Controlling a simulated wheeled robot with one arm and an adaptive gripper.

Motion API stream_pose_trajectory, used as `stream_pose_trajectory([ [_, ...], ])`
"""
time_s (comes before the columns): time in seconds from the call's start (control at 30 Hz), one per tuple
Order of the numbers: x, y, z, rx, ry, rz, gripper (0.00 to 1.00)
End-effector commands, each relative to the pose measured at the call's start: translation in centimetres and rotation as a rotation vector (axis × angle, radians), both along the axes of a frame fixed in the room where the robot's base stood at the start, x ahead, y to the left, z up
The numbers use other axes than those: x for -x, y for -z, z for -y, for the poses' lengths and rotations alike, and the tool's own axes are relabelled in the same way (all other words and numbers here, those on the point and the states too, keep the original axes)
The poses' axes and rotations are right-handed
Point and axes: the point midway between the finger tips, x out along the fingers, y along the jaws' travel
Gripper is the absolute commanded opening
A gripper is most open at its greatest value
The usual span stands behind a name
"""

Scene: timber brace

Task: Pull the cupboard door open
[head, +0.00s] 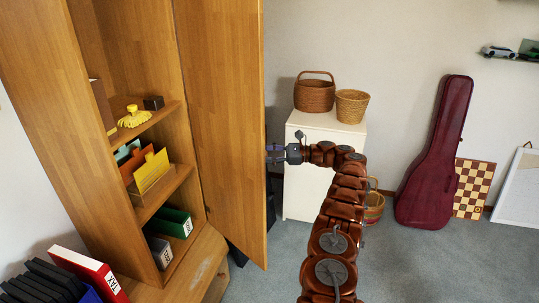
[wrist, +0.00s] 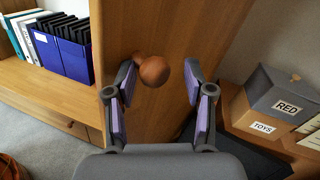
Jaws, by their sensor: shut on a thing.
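The wooden cupboard (head: 40,45) stands at the left in the head view. Its door (head: 222,120) is swung wide open, and shelves show inside. My gripper (head: 275,153) is at the outer edge of the door in the head view. The knob sits against the door panel (wrist: 180,30). In the head view the knob is too small or hidden to make out.
A white cabinet (head: 300,190) with two baskets on top stands behind my gripper. A red instrument case (head: 435,155) leans on the wall at the right. Carpet (head: 400,270) is clear at front right.

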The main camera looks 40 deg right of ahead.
Motion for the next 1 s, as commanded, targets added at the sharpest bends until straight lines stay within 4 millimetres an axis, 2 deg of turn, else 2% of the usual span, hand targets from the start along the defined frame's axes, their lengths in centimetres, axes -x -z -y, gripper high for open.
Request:
stream_pose_trajectory([
  [0.03, -0.86, -0.41, -0.83, 0.001, -0.003, 0.008, 0.00],
  [0.3, -0.78, -0.44, -0.82, 0.001, -0.003, 0.008, 0.00],
  [0.33, -0.77, -0.44, -0.83, 0.000, -0.004, 0.009, 0.56],
  [0.37, -0.75, -0.43, -0.86, 0.000, -0.005, 0.008, 0.59],
  [1.0, -0.12, -0.41, -0.06, 0.000, 0.002, 0.002, 0.59],
])
